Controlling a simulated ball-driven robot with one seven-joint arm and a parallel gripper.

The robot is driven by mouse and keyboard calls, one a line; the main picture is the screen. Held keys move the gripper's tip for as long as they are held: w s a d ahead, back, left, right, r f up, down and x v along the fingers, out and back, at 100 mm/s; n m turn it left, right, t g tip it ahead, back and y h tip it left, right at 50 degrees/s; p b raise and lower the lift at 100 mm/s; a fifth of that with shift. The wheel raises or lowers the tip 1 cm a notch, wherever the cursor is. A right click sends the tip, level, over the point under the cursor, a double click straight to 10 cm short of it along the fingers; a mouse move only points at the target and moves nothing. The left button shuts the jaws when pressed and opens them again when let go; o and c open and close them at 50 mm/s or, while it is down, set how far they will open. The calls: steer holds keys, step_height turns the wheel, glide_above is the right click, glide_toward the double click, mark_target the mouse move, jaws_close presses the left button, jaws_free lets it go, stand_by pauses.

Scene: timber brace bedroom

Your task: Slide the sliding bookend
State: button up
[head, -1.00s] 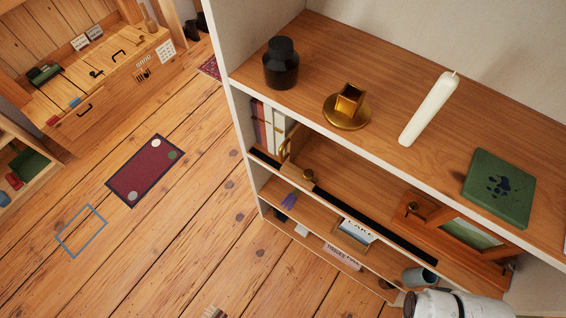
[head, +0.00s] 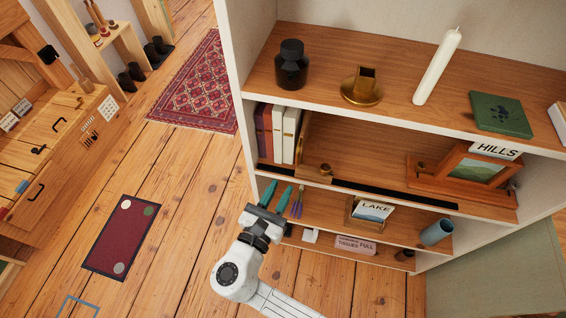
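The sliding bookend (head: 303,140) is a wooden upright panel with a wooden foot and a small brass knob (head: 326,169). It stands on the second shelf, just right of a row of upright books (head: 275,134). A black rail (head: 395,193) runs along the shelf's front edge on both sides of the foot. My gripper (head: 282,186) has teal fingers, parted with a gap between them. It is open and empty, in front of the bookcase, lower left of the knob and apart from it in the picture.
The top shelf holds a black jar (head: 291,66), a brass candle holder (head: 362,88), a white candle (head: 437,68) and a green box (head: 500,114). A wooden picture frame (head: 468,170) stands at the second shelf's right. Below are a LAKE card (head: 373,211) and a grey-blue cup (head: 436,232). The shelf right of the bookend is clear up to the frame.

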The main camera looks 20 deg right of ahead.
mark_target(297, 162)
steer(key=p+x, duration=0.1)
steer(key=x, duration=0.9)
steer(key=shift+w+d, duration=0.15)
steer(key=shift+d, duration=0.15)
steer(key=shift+c, duration=0.2)
jaws_close()
